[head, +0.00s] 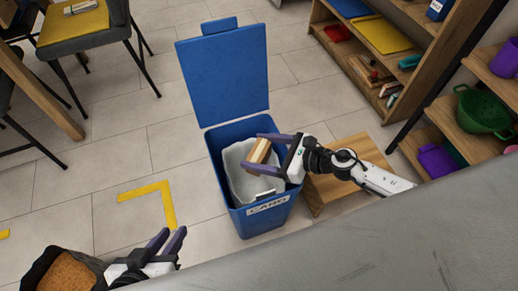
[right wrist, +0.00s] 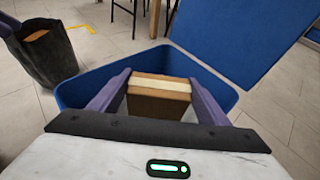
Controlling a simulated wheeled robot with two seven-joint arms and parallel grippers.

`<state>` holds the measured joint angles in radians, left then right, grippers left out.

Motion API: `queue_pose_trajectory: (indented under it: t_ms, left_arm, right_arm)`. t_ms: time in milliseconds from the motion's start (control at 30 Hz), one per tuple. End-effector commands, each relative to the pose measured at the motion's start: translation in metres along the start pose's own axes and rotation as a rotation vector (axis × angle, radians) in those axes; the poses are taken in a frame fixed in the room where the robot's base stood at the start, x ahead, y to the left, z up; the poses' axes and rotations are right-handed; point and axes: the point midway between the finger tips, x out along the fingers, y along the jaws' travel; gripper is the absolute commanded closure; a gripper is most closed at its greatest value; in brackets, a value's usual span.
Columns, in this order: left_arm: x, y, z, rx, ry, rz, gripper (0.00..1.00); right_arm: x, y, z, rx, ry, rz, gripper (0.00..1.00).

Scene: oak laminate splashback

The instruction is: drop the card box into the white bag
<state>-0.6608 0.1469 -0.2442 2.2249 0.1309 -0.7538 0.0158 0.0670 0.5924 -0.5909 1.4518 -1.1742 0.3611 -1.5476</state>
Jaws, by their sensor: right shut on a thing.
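The card box (head: 259,153) is a small brown block with a pale band. My right gripper (head: 263,152) is shut on it and holds it over the open blue bin. In the right wrist view the box (right wrist: 160,88) sits between the two purple fingers. The white bag (head: 236,160) lines the inside of the bin, its mouth open under the box. The box and gripper hide part of the bag. My left gripper (head: 174,235) is at the lower left, away from the bin, its fingers apart with nothing seen between them.
The blue bin (head: 236,220) has its lid (head: 222,75) raised behind it and a label in front. A wooden stool (head: 350,150) stands right of it, under my right arm. A dark bag (head: 38,262) with brown contents is at lower left. Shelves (head: 460,120) line the right; chairs stand upper left.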

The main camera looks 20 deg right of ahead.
Motion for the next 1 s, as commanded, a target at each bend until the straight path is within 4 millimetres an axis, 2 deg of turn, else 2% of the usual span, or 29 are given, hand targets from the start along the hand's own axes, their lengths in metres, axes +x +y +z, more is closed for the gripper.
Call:
queue_pose_trajectory:
  t_ms: [100,433,467,567,867,1000]
  left_arm:
    - [0.006,0.002,0.003,0.009,-0.019,0.013,0.75]
    - [0.006,0.004,0.002,0.013,-0.03,0.019,0.75]
    - [0.006,0.004,0.002,0.013,-0.03,0.019,0.75]
    - [0.007,0.004,0.002,0.013,-0.03,0.018,0.75]
    - [0.006,0.003,0.002,0.013,-0.03,0.018,0.75]
    - [0.005,0.003,-0.001,0.012,-0.025,0.016,0.75]
  right_arm:
    - [0.004,0.0,-0.008,0.001,-0.001,0.0,0.52]
    - [0.004,0.0,-0.009,0.001,-0.001,0.0,0.52]
    - [0.004,0.0,-0.009,0.001,-0.001,0.0,0.27]
    - [0.004,0.0,-0.009,0.001,-0.001,0.0,0.1]
    - [0.003,0.0,-0.009,0.0,0.0,0.0,0.08]
    - [-0.009,0.0,-0.009,0.001,0.001,-0.001,0.08]
